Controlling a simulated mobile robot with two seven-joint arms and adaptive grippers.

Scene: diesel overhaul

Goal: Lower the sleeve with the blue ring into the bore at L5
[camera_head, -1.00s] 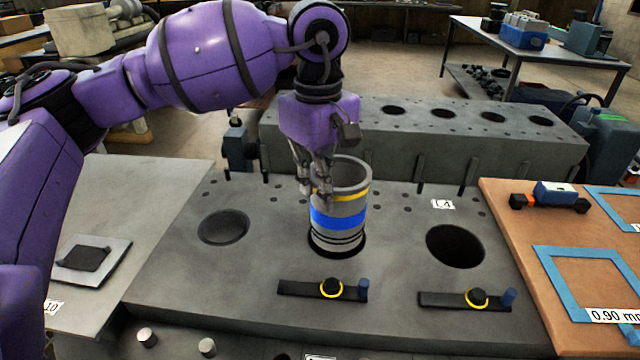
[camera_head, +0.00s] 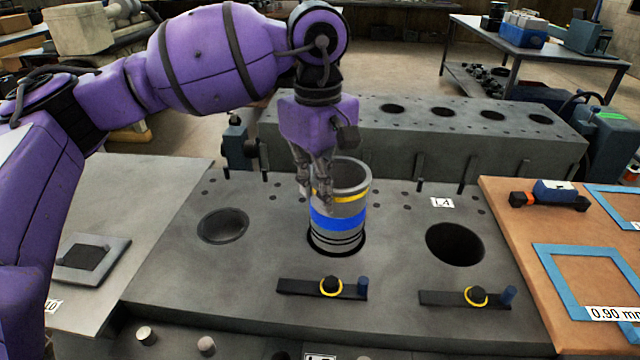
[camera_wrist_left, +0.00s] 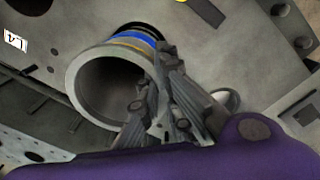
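The sleeve (camera_head: 338,221) is a grey open cylinder with a blue ring and a thin yellow band above it. It stands nearly upright in the middle bore of the deck, its lower grooves at the bore's edge and most of its length above. The bore's own label is not readable. My left gripper (camera_head: 316,204) is at the sleeve's upper left rim. The left wrist view shows its fingers (camera_wrist_left: 155,85) close to the rim of the sleeve (camera_wrist_left: 85,78); whether they press on the wall is unclear. My right gripper is not in view.
Two dark clamp bars (camera_head: 310,288) with yellow rings lie in front. A second block (camera_head: 400,150) stands behind, a brown bench (camera_head: 510,240) at right.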

